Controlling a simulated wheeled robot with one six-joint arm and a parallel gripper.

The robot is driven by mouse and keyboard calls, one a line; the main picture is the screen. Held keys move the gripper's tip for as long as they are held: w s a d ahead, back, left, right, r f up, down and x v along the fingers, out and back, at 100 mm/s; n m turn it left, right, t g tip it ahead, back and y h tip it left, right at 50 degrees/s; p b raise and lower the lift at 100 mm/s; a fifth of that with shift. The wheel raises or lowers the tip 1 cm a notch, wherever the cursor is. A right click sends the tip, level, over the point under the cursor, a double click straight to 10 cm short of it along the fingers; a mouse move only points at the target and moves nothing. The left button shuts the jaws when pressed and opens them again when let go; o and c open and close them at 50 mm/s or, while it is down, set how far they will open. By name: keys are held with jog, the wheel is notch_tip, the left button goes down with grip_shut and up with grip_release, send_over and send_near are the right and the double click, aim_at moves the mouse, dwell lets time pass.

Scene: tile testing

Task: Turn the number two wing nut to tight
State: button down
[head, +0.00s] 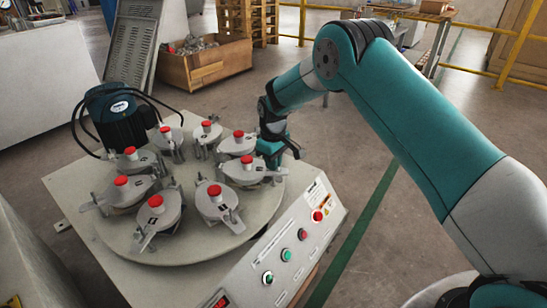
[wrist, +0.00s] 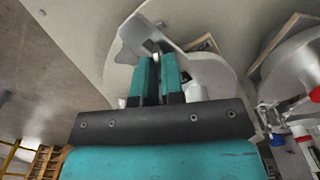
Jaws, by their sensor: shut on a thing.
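My gripper (head: 276,160) is at the right edge of the round plate (head: 240,238), beside a grey clamp station with a red knob (head: 246,160). In the wrist view my two teal fingers (wrist: 159,66) are nearly together, with a thin gap. They are shut on the wing nut (wrist: 152,36), a grey metal piece whose wings show past the fingertips. The middle of the nut is hidden between the fingers. The number marks on the stations are too small to read, so I cannot tell which is number two.
Several similar red-knobbed stations ring the plate. A dark motor (head: 118,117) with black cables stands at the back left. A control panel (head: 290,247) with buttons is at the front right. A wooden crate (head: 205,65) stands behind. The floor right of the machine is clear.

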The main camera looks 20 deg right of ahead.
jog(key=m+p, duration=0.2)
jog(key=shift+r+m+p, duration=0.25)
jog(key=shift+m+p, duration=0.15)
jog(key=m+p, duration=0.2)
jog(key=m, duration=0.1)
jog(key=shift+m+p, duration=0.3)
jog(key=m+p, duration=0.1)
jog(key=m, duration=0.1)
jog(key=m+p, duration=0.1)
jog(key=m, duration=0.2)
jog(key=shift+f+m, duration=0.2)
jog(key=shift+m, duration=0.1)
jog(key=c, duration=1.2)
grip_release()
jog(key=shift+c, duration=0.2)
notch_tip(320, 180, up, 17)
jog(key=p, duration=0.5)
jog(key=shift+r, duration=0.2)
